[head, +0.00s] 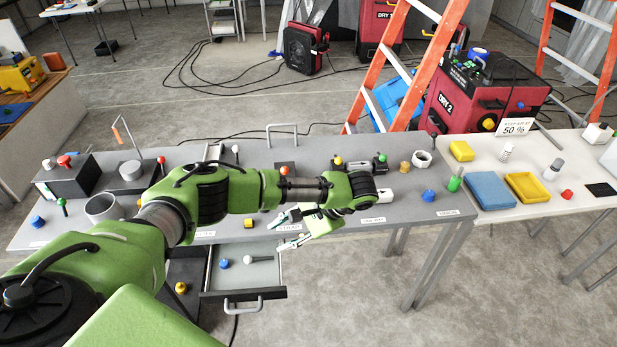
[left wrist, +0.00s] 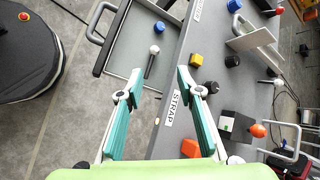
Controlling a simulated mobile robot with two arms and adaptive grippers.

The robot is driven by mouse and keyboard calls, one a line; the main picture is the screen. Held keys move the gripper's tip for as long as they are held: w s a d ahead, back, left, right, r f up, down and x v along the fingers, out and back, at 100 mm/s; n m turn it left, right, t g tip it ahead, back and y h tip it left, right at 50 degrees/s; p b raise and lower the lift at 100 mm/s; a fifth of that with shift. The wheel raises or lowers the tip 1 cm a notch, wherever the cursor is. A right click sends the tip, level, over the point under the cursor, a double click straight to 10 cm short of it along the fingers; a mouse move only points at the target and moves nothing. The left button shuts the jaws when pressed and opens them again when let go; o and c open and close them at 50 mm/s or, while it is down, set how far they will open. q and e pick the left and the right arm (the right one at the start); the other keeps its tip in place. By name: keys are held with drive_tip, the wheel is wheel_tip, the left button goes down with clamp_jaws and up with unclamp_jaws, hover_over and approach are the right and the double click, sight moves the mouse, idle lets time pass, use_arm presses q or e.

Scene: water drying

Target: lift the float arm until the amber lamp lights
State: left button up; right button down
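An orange ball (head: 284,170) sits by a dark block at the table's back, partly hidden by my left arm. The left wrist view shows an orange ball (left wrist: 257,130) at the end of a black block; I cannot tell whether it is the float arm. An amber knob-like piece (head: 405,166) stands at the right; I cannot tell whether it is the lamp, and no lit lamp is clear. My left gripper (head: 284,228) is open and empty above the table's front edge by the STRAP label (head: 290,226). Its teal fingers (left wrist: 160,95) are apart. My right gripper is out of view.
An open drawer (head: 248,292) below the table holds a blue knob and a white-headed piece. A yellow cube (head: 248,222) is left of the gripper. Several small items crowd the grey table (head: 345,228). A white table (head: 500,210) adjoins at right.

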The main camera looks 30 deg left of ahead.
use_arm(q)
drive_tip(key=shift+f, duration=0.1)
drive_tip(key=s+d+f+t+h+b, duration=0.15)
drive_tip(key=d+f, duration=0.25)
drive_tip(key=f, duration=0.7)
drive_tip(key=s+d+f+n+h, duration=0.1)
drive_tip(key=s+d+f+h, duration=0.15)
drive_tip(key=f, duration=0.75)
drive_tip(key=s+d+f+t+h+b, duration=0.1)
drive_tip(key=s+d+f+h, duration=0.2)
drive_tip(key=f, duration=0.8)
drive_tip(key=s+f, duration=0.6)
drive_tip(key=s, duration=0.5)
drive_tip(key=s+a+f+n+t+b, duration=0.1)
drive_tip(key=s+f, duration=0.5)
drive_tip(key=s, duration=0.5)
drive_tip(key=s+a+f+h+b, duration=0.1)
drive_tip(key=s+f, duration=0.5)
drive_tip(key=s, duration=0.5)
drive_tip(key=shift+n, duration=0.3)
